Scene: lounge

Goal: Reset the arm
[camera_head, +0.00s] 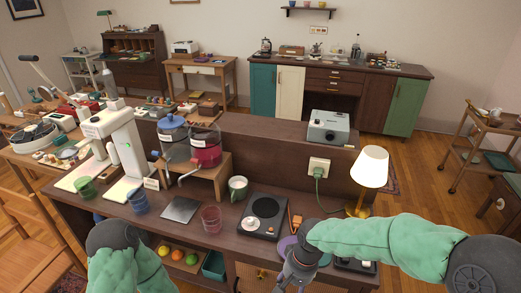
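My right arm, in a green sleeve (385,247), reaches in from the right over the front of the dark wooden counter (190,238). My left arm (125,270) is bent at the lower left, in front of the counter. Its gripper is out of view.
Fruit (178,254) lies on a lower shelf. A wooden chair (35,235) stands at left.

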